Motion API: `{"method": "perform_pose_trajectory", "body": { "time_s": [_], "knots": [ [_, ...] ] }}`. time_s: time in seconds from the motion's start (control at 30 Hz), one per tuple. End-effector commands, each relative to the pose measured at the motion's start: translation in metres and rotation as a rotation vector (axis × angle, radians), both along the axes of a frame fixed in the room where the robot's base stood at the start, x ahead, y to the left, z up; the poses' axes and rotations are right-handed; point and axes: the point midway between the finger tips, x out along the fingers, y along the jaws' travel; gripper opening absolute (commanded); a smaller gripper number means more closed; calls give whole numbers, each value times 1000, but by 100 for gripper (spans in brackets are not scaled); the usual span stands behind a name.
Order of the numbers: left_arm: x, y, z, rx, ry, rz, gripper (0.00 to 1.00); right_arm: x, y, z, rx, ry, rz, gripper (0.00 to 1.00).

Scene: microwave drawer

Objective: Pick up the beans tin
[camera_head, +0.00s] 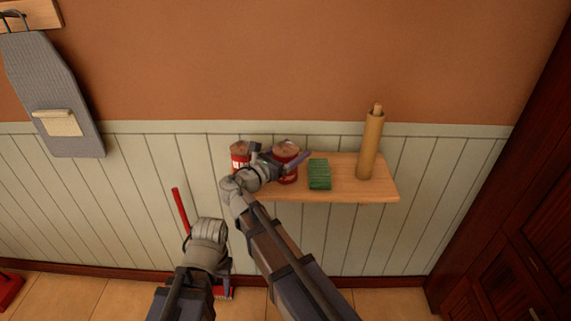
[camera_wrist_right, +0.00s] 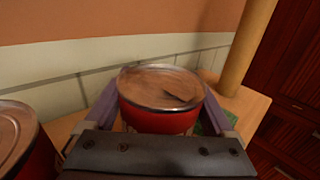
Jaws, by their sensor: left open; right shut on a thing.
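Two red tins with bare metal lids stand at the left part of a wall shelf; I cannot read a label on either, so I cannot tell which holds beans. My right gripper (camera_head: 279,154) is shut on the right-hand red tin (camera_head: 286,151), one finger on each side. In the right wrist view this tin (camera_wrist_right: 160,88) sits upright between the fingers; I cannot tell whether it touches the shelf. The other red tin (camera_head: 240,158) is just left of the gripper and also shows in the wrist view (camera_wrist_right: 20,140). My left gripper (camera_head: 214,268) is low, below the shelf, and open, its fingers mostly hidden.
The wooden shelf (camera_head: 350,190) also holds a green box (camera_head: 319,174) close right of the gripped tin and a tall tan cylinder (camera_head: 370,148). A red-handled broom (camera_head: 181,208) leans below left. An ironing board (camera_head: 50,95) hangs at left; a dark cabinet (camera_head: 510,220) stands right.

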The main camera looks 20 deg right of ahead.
Motion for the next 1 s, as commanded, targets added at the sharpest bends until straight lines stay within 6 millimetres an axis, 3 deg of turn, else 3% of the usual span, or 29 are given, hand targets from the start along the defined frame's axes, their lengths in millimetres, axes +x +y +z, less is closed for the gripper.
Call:
{"method": "perform_pose_trajectory", "body": {
  "time_s": [0.57, 1.0],
  "knots": [
    [0, 0, 11, 0, 0, 0, 52, 0, 0, 12, -2, 0, 0, 0],
    [0, 0, 71, 0, 0, 1, 52, 0, 0, 71, -2, 0, 0, 0]
  ]
}}
